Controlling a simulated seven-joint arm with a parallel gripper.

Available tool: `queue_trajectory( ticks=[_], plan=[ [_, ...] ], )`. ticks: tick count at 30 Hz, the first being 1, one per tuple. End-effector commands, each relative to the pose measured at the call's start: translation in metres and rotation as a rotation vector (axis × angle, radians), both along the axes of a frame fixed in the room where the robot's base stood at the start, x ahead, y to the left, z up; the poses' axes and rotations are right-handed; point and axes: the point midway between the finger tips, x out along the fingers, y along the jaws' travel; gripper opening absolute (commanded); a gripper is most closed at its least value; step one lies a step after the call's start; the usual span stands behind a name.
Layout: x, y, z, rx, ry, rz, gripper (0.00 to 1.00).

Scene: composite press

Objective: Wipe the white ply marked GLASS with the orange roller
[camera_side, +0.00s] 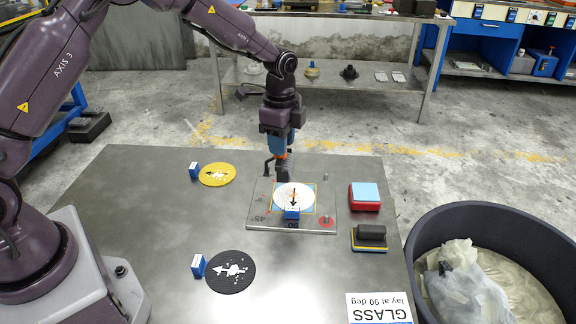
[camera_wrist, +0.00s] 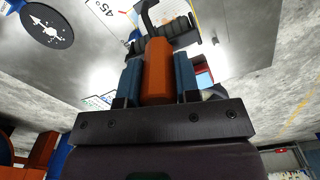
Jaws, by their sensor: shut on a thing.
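My gripper (camera_side: 279,143) is shut on the orange handle of the roller; in the wrist view the orange handle (camera_wrist: 158,72) sits between the two blue fingers. The black head of the roller (camera_side: 281,169) hangs at the far-left edge of the white ply; I cannot tell whether it touches. The round white ply (camera_side: 293,197) lies on the grey plate (camera_side: 264,209) with angle marks. The tab's label is too small to read.
A yellow ply (camera_side: 218,174) and a black ply (camera_side: 231,272) lie left. Right of the plate are a red-and-blue block (camera_side: 365,195) and a black-handled block (camera_side: 370,236). A GLASS card (camera_side: 379,308) reads "lay at 90 deg". A dark bin (camera_side: 424,262) stands right.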

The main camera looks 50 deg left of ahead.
Motion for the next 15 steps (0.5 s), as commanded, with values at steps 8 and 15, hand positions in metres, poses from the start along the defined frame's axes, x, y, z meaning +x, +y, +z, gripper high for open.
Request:
queue_trajectory(
  ticks=[8,15],
  plan=[
    [-0.001,0.0,-0.028,0.0,0.003,0.0,0.04],
    [0.0,0.0,-0.047,0.0,0.001,0.0,0.04]
  ],
)
